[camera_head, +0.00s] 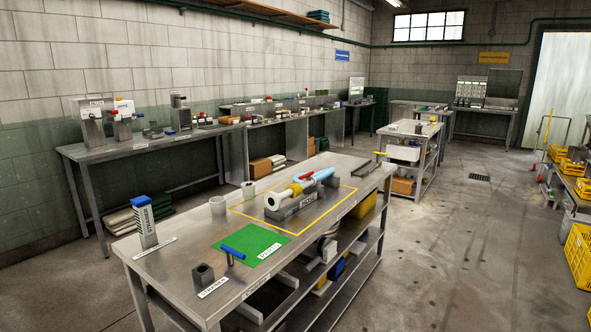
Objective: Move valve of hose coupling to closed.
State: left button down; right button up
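A hose coupling (279,199) lies on a grey labelled block on the near metal workbench, inside a yellow outlined area. It has a pale round body with a yellow band (295,188). A small red lever (307,176), apparently the valve handle, sits at its upper right side, next to a light blue hose (326,175). The lever is too small for me to tell whether the valve is open or closed. Neither of my grippers is in view, and nothing is seen touching the coupling.
The near workbench (170,266) also holds a green mat (260,238), a blue-handled tool (232,252), a grey block (203,276), a white cup (218,206) and a blue-topped stand (147,226). Other benches line the walls. Open floor (460,270) lies to the right; yellow crates (578,255) stand at the right edge.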

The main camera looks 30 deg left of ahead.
aim_at(308, 175)
jog(key=i+l+u, duration=0.1)
jog(key=i, duration=0.35)
jog(key=i+l+u, duration=0.1)
jog(key=i, duration=0.35)
jog(key=i+l+u, duration=0.1)
jog(key=i+l, duration=0.15)
jog(key=i, duration=0.2)
